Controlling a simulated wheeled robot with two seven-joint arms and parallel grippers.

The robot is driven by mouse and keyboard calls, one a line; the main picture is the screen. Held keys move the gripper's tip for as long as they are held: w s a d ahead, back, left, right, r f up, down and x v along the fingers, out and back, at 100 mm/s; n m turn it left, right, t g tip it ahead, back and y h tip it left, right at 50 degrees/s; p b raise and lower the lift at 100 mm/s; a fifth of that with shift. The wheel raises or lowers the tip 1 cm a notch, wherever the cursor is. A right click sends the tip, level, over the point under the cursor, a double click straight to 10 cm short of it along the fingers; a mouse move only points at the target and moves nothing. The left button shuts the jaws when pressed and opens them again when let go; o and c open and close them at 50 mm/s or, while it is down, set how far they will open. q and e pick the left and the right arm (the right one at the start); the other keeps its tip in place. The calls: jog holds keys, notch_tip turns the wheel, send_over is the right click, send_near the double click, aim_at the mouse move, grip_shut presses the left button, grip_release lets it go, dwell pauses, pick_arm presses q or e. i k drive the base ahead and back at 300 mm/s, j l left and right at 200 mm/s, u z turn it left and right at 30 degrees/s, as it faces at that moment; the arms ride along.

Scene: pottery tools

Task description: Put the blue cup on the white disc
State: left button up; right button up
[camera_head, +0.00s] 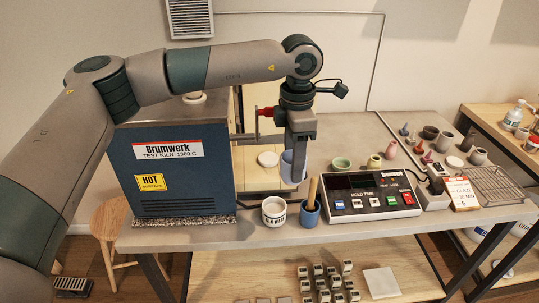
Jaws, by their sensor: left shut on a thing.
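My left gripper (298,150) comes down from above and is shut on a pale blue cup (287,170). The cup is beside the kiln's open side, and the fingers cover part of it. A white disc (268,159) lies just left of the cup on a pale beige surface next to the kiln. The cup looks apart from the disc, but its exact height is hard to tell. My right gripper is not in view.
The blue kiln (175,172) stands at left. In front are a white jar (274,211), a blue pot with a wooden handle (310,214) and a control box (368,194). Several small pots and a wire rack (497,184) fill the right of the table (250,234).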

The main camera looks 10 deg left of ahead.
aim_at(268, 157)
jog(key=i, duration=0.85)
